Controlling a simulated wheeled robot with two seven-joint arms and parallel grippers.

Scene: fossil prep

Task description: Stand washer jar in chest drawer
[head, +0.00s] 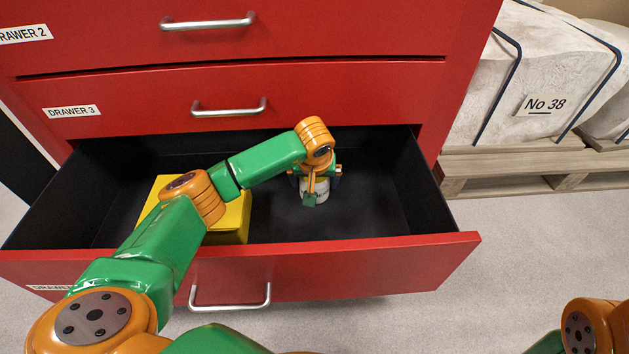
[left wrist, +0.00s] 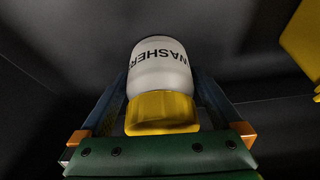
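The washer jar (head: 322,187) is white with a dark-lettered label and is inside the open bottom drawer (head: 370,200). In the left wrist view the jar (left wrist: 163,68) shows its yellow lid toward me and the word WASHER upside down. My left gripper (head: 315,182) reaches down into the drawer from above, with one finger on each side of the jar; it also shows in the left wrist view (left wrist: 162,80). The fingertips appear to press on the jar's body. The jar looks upright; whether its base touches the drawer floor I cannot tell. My right gripper is out of view.
A yellow box (head: 236,220) sits in the drawer left of the jar, partly behind my left arm. The drawer floor right of the jar is clear. Drawer 3 (head: 330,95) above is shut. A pallet (head: 540,165) with wrapped white blocks (head: 540,70) stands at the right.

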